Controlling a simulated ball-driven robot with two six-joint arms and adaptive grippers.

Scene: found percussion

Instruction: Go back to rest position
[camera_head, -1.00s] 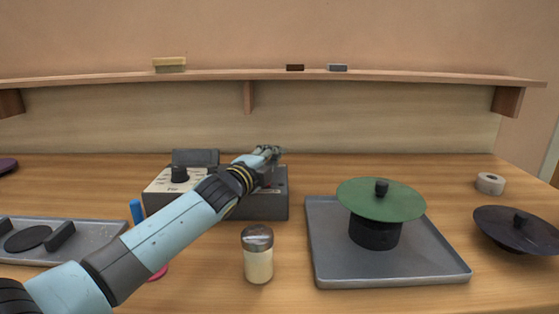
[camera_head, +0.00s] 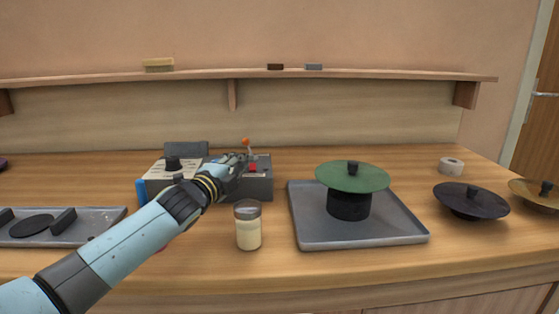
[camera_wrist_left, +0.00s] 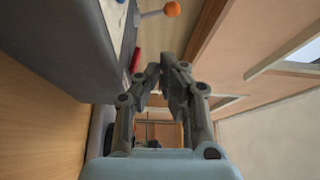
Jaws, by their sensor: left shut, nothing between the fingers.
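My left gripper (camera_head: 232,162) is shut and empty, at the end of my pale blue arm coming in from the left. It is in front of a grey control box (camera_head: 258,188) with a black dial (camera_head: 173,163) on its light panel. A lever with an orange ball (camera_head: 246,142) and a red button (camera_head: 252,167) show just right of the gripper. In the left wrist view the closed fingers (camera_wrist_left: 165,72) are apart from the orange ball (camera_wrist_left: 172,9), with the box (camera_wrist_left: 65,45) at the left. My arm hides part of the box. My right gripper is out of view.
A cream-filled jar (camera_head: 248,228) stands close to my left forearm. A grey tray (camera_head: 400,236) holds a black drum under a green disc (camera_head: 352,177). Dark (camera_head: 471,199) and gold (camera_head: 538,192) cymbals and a tape roll (camera_head: 451,166) are at the right. Another tray (camera_head: 85,233) lies left.

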